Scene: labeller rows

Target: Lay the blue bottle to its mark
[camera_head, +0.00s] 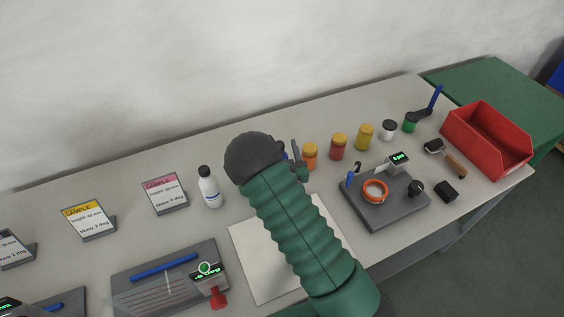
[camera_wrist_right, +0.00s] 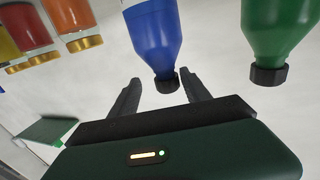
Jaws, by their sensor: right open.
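The blue bottle (camera_wrist_right: 153,38) has a black cap and a white label band. In the right wrist view its capped end lies between the two fingers of my right gripper (camera_wrist_right: 160,80), which are apart and not closed on it. I cannot tell whether they touch it. In the head view my right wrist hides nearly all of this bottle, and one dark finger of the right gripper (camera_head: 296,157) shows. A pale sheet (camera_head: 262,262) lies under my right forearm; I cannot make out a mark for the bottle. My left gripper is out of view.
A green bottle (camera_wrist_right: 281,32) stands close beside the blue one. A white bottle (camera_head: 209,188) stands left of my wrist. Several jars, such as an orange one (camera_head: 310,158), stand right. A grey fixture (camera_head: 393,213), a red bin (camera_head: 487,140) and a lined board (camera_head: 140,292) occupy the bench.

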